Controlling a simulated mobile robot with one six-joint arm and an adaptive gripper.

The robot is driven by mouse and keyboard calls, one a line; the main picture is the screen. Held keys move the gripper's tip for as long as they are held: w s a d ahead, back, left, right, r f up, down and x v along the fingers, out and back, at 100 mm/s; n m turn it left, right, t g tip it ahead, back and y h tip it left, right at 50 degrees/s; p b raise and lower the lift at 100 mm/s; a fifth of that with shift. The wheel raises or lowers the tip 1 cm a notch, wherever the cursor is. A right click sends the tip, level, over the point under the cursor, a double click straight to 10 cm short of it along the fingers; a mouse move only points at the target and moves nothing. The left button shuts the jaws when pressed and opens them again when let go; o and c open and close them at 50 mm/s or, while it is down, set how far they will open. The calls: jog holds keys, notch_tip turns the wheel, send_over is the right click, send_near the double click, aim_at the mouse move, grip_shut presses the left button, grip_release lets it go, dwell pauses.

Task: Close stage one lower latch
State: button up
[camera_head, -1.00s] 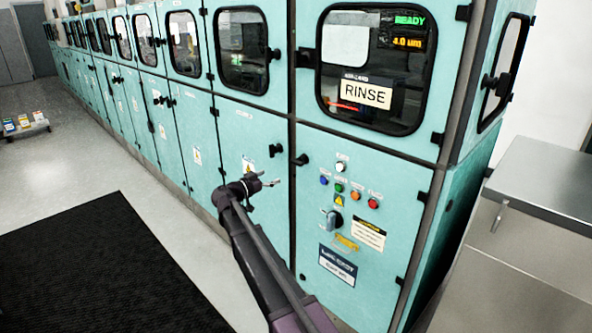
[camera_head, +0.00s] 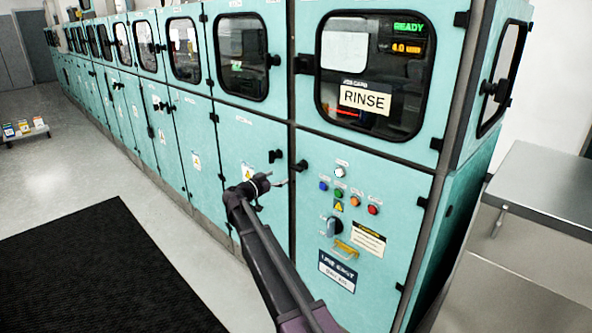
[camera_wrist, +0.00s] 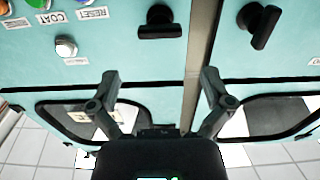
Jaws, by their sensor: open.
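Two black latches sit either side of a vertical seam between lower teal panels. One latch (camera_head: 275,156), left of the seam, also shows tilted at the upper right of the wrist view (camera_wrist: 258,25). The other latch (camera_head: 299,165), on the control panel side, shows lying roughly level in the wrist view (camera_wrist: 160,22). I cannot read which is the stage one lower latch. My gripper (camera_head: 284,179) is just below the latches in the head view. In the wrist view my gripper (camera_wrist: 160,80) has its fingers spread, with nothing between them, apart from both latches.
Coloured buttons (camera_head: 340,190) and a rotary switch (camera_head: 334,226) are right of the seam. A RINSE window (camera_head: 372,120) is above. A dark mat (camera_head: 100,275) lies on the floor at left. A steel counter (camera_head: 545,180) stands at right.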

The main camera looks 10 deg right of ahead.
aim_at(294, 169)
jog(key=x, duration=0.9)
jog(key=shift+w+d, duration=0.1)
jog(key=shift+d, duration=0.05)
jog(key=c, duration=0.9)
